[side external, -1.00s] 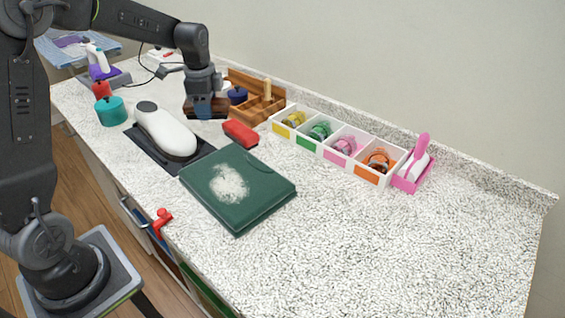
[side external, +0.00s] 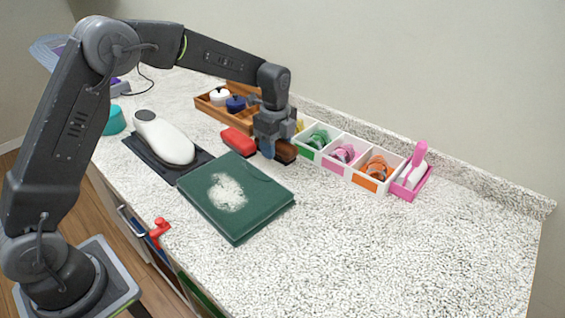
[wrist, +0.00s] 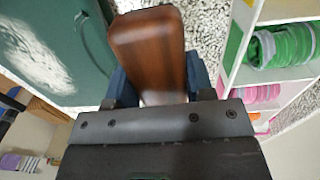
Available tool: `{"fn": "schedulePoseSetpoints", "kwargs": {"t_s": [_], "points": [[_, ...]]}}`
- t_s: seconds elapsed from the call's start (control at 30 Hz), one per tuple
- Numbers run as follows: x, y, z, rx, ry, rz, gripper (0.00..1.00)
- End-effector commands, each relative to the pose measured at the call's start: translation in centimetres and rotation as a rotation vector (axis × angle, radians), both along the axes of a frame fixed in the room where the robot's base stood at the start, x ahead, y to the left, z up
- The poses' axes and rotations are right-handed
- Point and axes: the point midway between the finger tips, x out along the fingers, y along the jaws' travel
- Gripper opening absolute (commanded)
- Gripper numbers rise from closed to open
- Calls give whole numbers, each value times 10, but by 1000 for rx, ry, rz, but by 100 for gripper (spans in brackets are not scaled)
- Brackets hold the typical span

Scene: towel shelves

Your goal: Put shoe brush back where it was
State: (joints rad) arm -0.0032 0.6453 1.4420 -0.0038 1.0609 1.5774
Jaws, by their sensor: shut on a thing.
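My gripper (side external: 268,150) is shut on the shoe brush (side external: 286,152), a brown wooden block. In the side view it is low over the counter, between the red block and the white bins; I cannot tell whether the brush touches the counter. In the wrist view the brush (wrist: 148,45) sticks out past the jaws, its smooth wooden back showing and its bristles hidden. The wooden caddy (side external: 212,107) stands behind and to the left of my gripper, partly covered by my arm. It holds a white pot (side external: 219,96) and a dark blue pot (side external: 235,104).
A red block (side external: 238,141) lies just left of my gripper. A green folded cloth or case (side external: 262,198) with a white powdery patch lies in front. White bins (side external: 338,165) stand close on the right. A white shoe-like form (side external: 165,140) is at left. The front right counter is clear.

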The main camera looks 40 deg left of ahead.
Motion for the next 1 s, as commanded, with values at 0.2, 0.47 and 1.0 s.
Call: {"fn": "schedulePoseSetpoints", "kwargs": {"t_s": [0.2,0.47,1.0], "points": [[7,-16,-11,0,0,1,19],[7,-16,-42,0,3,2,19],[7,-16,-54,0,0,2,56]]}}
